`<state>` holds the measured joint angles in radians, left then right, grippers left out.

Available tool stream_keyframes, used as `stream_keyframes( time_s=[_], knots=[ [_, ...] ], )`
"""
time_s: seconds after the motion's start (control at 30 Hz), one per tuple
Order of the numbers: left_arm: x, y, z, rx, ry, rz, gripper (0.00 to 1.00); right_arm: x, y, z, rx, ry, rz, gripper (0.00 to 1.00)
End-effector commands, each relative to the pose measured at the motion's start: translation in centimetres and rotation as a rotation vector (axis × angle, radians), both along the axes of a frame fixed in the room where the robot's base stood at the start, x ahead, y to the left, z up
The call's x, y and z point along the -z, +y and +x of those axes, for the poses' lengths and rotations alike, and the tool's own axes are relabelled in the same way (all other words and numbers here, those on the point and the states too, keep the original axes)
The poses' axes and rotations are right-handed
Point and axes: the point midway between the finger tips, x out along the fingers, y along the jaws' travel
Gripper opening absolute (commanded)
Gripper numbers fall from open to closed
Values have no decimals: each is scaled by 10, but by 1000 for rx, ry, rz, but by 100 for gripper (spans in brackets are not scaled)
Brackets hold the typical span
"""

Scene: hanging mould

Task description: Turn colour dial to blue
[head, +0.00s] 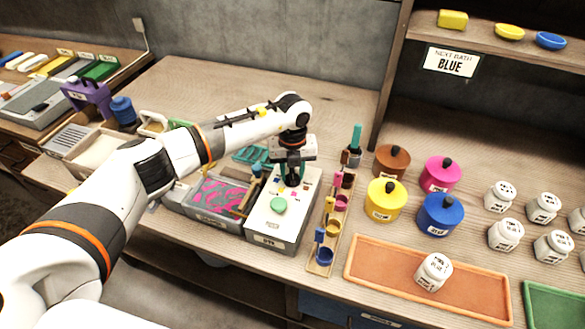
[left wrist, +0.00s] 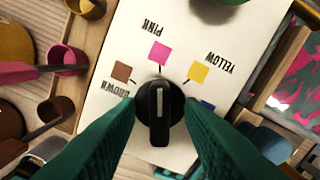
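The colour dial (left wrist: 160,113) is a black round knob with a raised bar and a pale line, on the sloping top of a white box (head: 258,222). Brown, pink, yellow and blue squares surround it; the blue square (left wrist: 208,106) is partly hidden by a finger. In the head view my left gripper (head: 291,184) hides the dial. My right gripper is out of view.
A green button (head: 278,206) is on the box front. A rack of small coloured cups (head: 325,255) stands close right, a pink-marbled tray (head: 217,198) left. Several lidded pots, including a blue one (head: 440,214), stand farther right. A sign (head: 450,62) reads "NEXT BATH BLUE".

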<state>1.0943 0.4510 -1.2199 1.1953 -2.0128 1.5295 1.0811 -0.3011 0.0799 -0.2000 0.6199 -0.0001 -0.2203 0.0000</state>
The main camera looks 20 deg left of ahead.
Motion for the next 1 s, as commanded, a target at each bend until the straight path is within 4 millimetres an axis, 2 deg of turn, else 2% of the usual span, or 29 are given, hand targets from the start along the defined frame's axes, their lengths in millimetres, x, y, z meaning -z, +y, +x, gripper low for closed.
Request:
stream_keyframes(
  time_s=[0.2,0.43,0.77,1.0],
  knots=[
    [1,0,0,1,0,0,35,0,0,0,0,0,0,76],
    [0,0,0,1,0,-1,0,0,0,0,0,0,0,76],
    [1,0,0,30,-1,-1,0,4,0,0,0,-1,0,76],
    [3,0,1,155,-2,0,0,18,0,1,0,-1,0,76]
  ],
)
